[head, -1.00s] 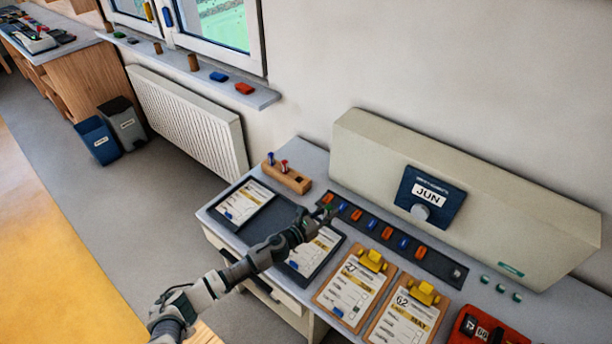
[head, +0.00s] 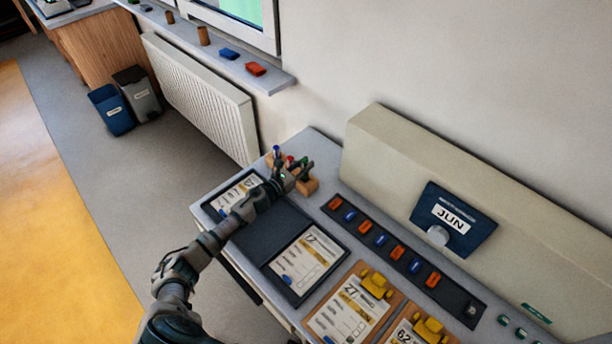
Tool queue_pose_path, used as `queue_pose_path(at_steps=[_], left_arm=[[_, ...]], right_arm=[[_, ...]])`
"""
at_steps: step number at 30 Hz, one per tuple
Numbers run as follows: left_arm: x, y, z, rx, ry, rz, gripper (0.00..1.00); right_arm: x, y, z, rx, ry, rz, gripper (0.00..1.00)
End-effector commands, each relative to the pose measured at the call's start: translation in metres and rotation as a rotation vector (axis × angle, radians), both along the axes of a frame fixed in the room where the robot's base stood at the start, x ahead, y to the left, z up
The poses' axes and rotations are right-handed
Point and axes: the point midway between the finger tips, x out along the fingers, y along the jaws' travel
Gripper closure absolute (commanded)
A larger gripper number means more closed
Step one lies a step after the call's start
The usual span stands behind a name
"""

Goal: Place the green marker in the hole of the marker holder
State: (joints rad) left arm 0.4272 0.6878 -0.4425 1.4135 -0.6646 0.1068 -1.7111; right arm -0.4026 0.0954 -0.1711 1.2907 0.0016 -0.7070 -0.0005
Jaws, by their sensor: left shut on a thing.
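The marker holder (head: 313,184) is a small wooden block at the far left of the desk. A blue marker (head: 276,152) and a red marker (head: 290,160) stand upright in it. My left gripper (head: 298,171) is at the holder, its fingers over the right part and shut on the green marker (head: 304,162). Only a little green shows between the fingers. The fingers hide the hole, so I cannot tell whether the marker is in it or above it. My right gripper is out of view.
A dark tray (head: 262,234) with paper cards lies under my left arm. A dark strip (head: 405,262) of orange and blue pieces runs along the desk. A long beige box (head: 400,160) with a JUN dial stands behind. Clipboards (head: 345,310) with yellow clips lie in front.

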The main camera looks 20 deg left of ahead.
Motion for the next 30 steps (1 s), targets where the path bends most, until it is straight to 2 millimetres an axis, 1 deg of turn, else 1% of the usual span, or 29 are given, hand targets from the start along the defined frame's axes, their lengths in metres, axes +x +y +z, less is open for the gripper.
queue_pose_path(at_steps=[2,6,9,12,20,21,23,30], left_arm=[[0.001,-0.001,-0.008,-0.002,0.0,0.0,1.0],[0.0,-0.001,-0.033,-0.003,0.002,0.001,1.0],[0.0,0.0,-0.043,-0.003,0.0,0.001,1.0],[0.0,0.0,-0.045,0.0,-0.001,0.0,1.0],[0.0,0.0,-0.045,-0.001,-0.002,0.0,1.0],[0.0,0.0,-0.045,0.0,-0.001,0.0,0.69],[0.0,0.0,-0.045,-0.001,-0.002,0.0,0.54],[0.0,0.0,-0.044,-0.001,-0.002,0.0,0.54]], right_arm=[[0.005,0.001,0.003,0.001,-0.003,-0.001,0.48],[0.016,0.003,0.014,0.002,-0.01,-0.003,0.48],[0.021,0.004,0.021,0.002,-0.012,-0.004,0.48],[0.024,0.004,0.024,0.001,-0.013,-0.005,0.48],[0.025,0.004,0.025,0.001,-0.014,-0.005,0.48],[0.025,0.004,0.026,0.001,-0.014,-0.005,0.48],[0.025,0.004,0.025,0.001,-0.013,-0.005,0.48],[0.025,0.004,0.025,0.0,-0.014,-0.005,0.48]])
